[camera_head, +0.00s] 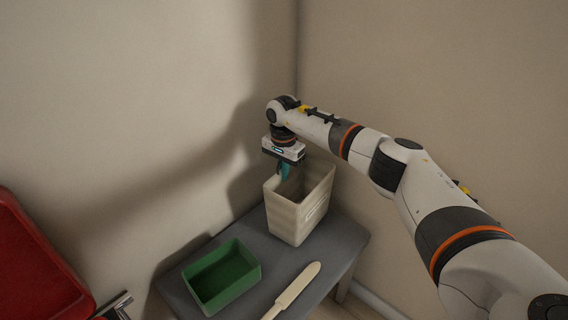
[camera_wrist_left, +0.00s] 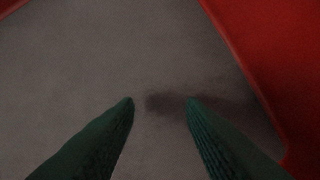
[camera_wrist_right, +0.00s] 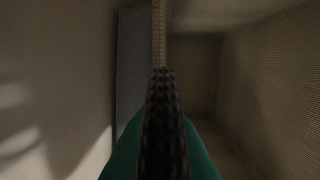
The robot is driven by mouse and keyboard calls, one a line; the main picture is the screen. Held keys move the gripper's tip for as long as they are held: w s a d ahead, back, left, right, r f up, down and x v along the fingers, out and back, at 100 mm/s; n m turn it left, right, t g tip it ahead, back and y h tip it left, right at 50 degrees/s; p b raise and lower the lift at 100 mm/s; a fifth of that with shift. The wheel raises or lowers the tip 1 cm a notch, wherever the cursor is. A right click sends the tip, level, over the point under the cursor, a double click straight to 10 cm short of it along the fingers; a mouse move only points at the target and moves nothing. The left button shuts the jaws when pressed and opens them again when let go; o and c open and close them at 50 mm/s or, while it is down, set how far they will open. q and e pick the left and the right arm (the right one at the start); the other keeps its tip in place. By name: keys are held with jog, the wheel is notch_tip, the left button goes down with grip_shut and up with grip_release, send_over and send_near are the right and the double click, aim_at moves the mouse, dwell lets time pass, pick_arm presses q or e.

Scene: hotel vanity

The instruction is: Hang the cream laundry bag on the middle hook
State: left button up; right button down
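My right gripper (camera_head: 285,172) points down at the bag's top left edge. In the right wrist view, its fingers (camera_wrist_right: 163,100) are close together with a thin dark textured strip of the bag's rim between them. The bag's shaded inside (camera_wrist_right: 205,90) shows to the right. My left gripper (camera_wrist_left: 158,103) is open and empty in its wrist view. No hook is in view.
A green open tray (camera_head: 252,268) sits on the grey table (camera_head: 262,258) left of the bag. A pale, long-handled flat tool (camera_head: 298,285) lies in front of the bag. A red object (camera_head: 40,265) stands at the lower left. Walls are close behind the bag.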

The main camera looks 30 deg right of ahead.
jog(key=shift+f, duration=0.3)
pick_arm(q)
jog(key=shift+w, duration=0.1)
pick_arm(e)
jog(key=shift+f, duration=0.1)
pick_arm(q)
jog(key=shift+w+d+t, duration=0.2)
jog(key=shift+w+t, duration=0.2)
jog(key=shift+w, duration=0.25)
pick_arm(e)
jog(key=shift+f, duration=0.2)
pick_arm(q)
jog(key=shift+w+r, duration=0.1)
pick_arm(e)
jog(key=c, duration=1.6)
grip_release()
